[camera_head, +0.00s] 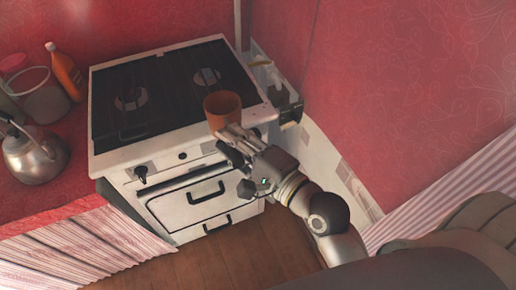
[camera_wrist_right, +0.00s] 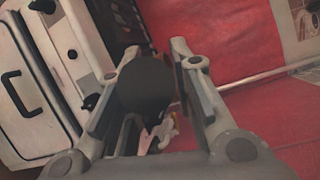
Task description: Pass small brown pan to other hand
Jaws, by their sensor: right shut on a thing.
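The small brown pan (camera_head: 222,108) shows in the head view as a terracotta, cup-like shape with its open top up, over the front right part of the stove. My right gripper (camera_head: 232,136) reaches in from the lower right and is shut on it. In the right wrist view, a dark round shape (camera_wrist_right: 147,82), likely the pan in shadow, lies between the fingers of the gripper (camera_wrist_right: 160,75). The pan's handle cannot be made out. My left gripper is in neither view.
A white stove (camera_head: 185,140) with a black top stands below the pan. Left of it, a red counter (camera_head: 75,170) bears a kettle (camera_head: 35,155), a pot (camera_head: 42,95) and an orange bottle (camera_head: 65,68). A red wall (camera_head: 400,90) rises at right. The wooden floor (camera_head: 230,262) in front is clear.

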